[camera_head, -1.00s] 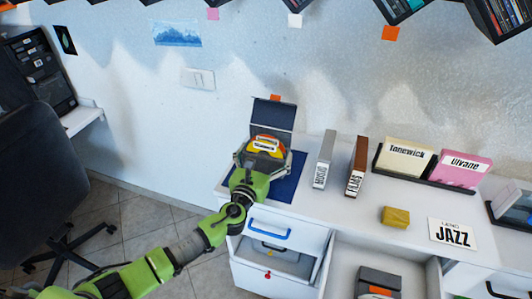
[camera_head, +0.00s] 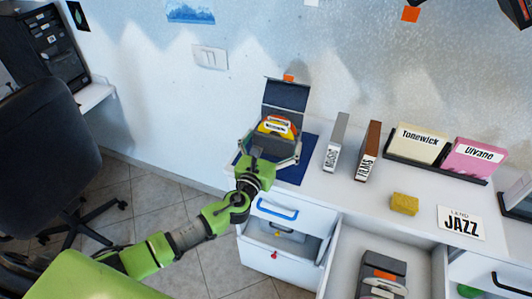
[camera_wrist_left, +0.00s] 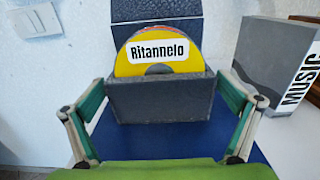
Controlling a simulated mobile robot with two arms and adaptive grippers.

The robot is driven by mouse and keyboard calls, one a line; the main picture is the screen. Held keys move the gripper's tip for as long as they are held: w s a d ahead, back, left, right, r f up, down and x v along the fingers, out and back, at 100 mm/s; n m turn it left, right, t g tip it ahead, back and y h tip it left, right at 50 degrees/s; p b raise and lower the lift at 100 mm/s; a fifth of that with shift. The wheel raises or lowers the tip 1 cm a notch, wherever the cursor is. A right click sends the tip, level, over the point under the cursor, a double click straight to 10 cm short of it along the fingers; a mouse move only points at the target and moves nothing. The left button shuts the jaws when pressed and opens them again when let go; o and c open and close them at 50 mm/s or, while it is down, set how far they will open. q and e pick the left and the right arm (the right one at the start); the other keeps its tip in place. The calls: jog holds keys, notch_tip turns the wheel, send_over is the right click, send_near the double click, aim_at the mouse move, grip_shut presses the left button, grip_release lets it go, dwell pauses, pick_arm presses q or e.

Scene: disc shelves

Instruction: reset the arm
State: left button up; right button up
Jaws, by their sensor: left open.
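My left arm comes in from the lower left in the head view. My left gripper (camera_head: 269,149) is open and empty, with its fingers apart in front of an open dark box (camera_head: 287,96) holding discs. In the left wrist view the gripper (camera_wrist_left: 159,130) has its two fingers spread to either side of the grey box (camera_wrist_left: 160,98). A yellow disc (camera_wrist_left: 185,60) labelled "Ritannelo" stands in the box. The box sits on a blue mat (camera_head: 310,149). I cannot tell whether the fingers touch the box. My right gripper is not in view.
A grey "MUSIC" box (camera_head: 337,143) and a brown "FILMS" box (camera_head: 368,151) stand right of the mat. Beyond are a yellow block (camera_head: 405,204), a "JAZZ" card (camera_head: 460,223) and a rack with "Tonewick" (camera_head: 418,143) and "Ulvane" (camera_head: 474,157). An open drawer (camera_head: 340,262) juts out below.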

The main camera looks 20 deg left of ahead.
pick_arm(q)
jog(key=s, duration=0.9)
jog(key=shift+s+a, duration=0.1)
jog(key=shift+a, duration=0.1)
jog(key=shift+s+a+n, duration=0.1)
jog(key=shift+a+n, duration=0.05)
jog(key=shift+n, duration=0.25)
jog(key=s+a+f+n+g+y, duration=0.2)
jog(key=s+a+f+n+g, duration=0.15)
jog(key=s+n, duration=0.55)
jog(key=s+a+f+n+g+y, duration=0.25)
jog(key=s+f+n+g, duration=0.2)
jog(key=n, duration=0.85)
jog(key=s+d+f+n+g+h, duration=0.2)
jog(key=s+d+n+g, duration=0.1)
jog(key=s+n, duration=0.4)
jog(key=s+d+f+n+g+h, duration=0.2)
jog(key=s+d+n+g, duration=0.15)
jog(key=s, duration=0.55)
notch_tip(320, 180, down, 26)
jog(key=s+g, duration=0.1)
jog(key=s, duration=0.1)
jog(key=s+a+f+g, duration=0.1)
jog(key=s+a+f, duration=0.2)
jog(key=s+f, duration=1.3)
jog(key=shift+s+a+n, duration=0.2)
jog(key=shift+s+n, duration=0.15)
jog(key=shift+s, duration=0.3)
jog(key=shift+f+g, duration=0.1)
jog(key=shift+g, duration=0.15)
